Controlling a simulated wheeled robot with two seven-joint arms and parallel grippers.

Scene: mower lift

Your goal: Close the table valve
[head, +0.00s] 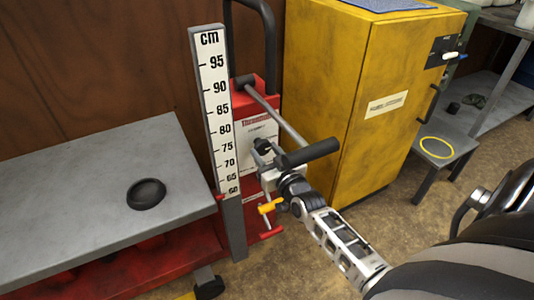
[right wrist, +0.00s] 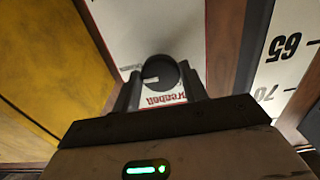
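A black round knob (right wrist: 158,75) sits in front of the white panel of the red lift in the right wrist view; it also shows in the head view (head: 263,145). I take it for the table valve, though no label confirms this. My right gripper (head: 267,164) is just in front of the panel, close to the knob. Its fingers (right wrist: 160,90) are apart, one on each side of the knob; contact is not clear. A small yellow handle (head: 270,206) is below the gripper. My left gripper is not in view.
A lever with a black grip (head: 307,153) crosses close above my right gripper. The cm ruler (head: 213,110) stands left of it. A grey table (head: 80,195) holds a black disc (head: 146,193). A yellow cabinet (head: 345,95) stands on the right.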

